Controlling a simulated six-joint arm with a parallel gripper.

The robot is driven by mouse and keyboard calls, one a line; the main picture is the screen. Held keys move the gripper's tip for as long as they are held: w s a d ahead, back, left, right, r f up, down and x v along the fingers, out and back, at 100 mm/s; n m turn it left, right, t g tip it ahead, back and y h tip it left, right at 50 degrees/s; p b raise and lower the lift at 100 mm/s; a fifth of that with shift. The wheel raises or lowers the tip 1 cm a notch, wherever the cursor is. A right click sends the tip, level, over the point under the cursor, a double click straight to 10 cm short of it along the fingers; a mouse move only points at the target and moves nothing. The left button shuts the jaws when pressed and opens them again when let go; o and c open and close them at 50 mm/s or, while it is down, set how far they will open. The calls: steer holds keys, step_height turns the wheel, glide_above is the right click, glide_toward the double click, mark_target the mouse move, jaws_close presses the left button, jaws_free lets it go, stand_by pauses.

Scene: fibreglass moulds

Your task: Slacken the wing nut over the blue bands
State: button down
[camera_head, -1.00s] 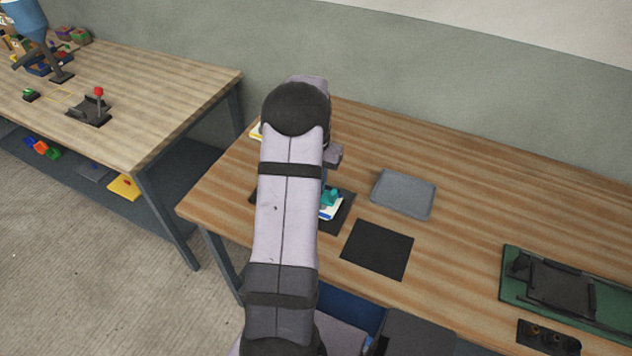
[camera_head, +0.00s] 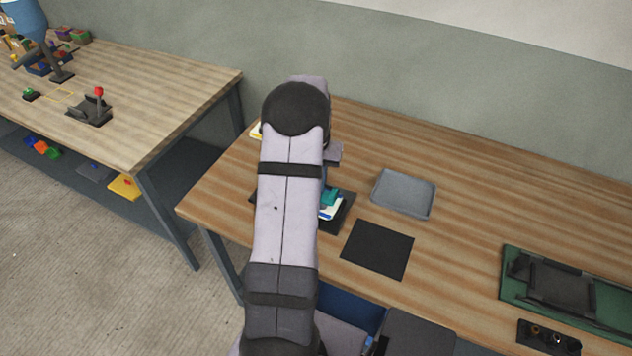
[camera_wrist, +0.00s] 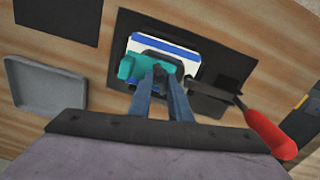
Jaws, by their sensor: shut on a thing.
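The teal wing nut (camera_wrist: 150,68) stands over a white mould with blue bands (camera_wrist: 168,42) in the wrist view. My gripper (camera_wrist: 159,73) has its two blue-grey fingers shut on the wing nut, and the fingertips partly hide it. In the head view my own arm covers most of this spot. Only part of the teal wing nut (camera_head: 328,196) and a corner of the white and blue mould (camera_head: 330,212) show there. The mould lies on a black plate (camera_wrist: 208,57).
A red-handled tool (camera_wrist: 265,130) lies close to the right of my fingers in the wrist view. A grey tray (camera_head: 404,194) and a black mat (camera_head: 377,249) lie right of the mould. A green board (camera_head: 510,283) is farther right. Bare wood lies between them.

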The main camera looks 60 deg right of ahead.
steer(key=n, duration=0.5)
steer(key=shift+w+r, duration=0.1)
steer(key=shift+w+n, duration=0.1)
steer(key=shift+n, duration=2.3)
steer(key=c, duration=1.6)
jaws_free()
steer(key=shift+a+r+b, duration=0.1)
steer(key=shift+r+b, duration=1.15)
steer(key=shift+r, duration=2.4)
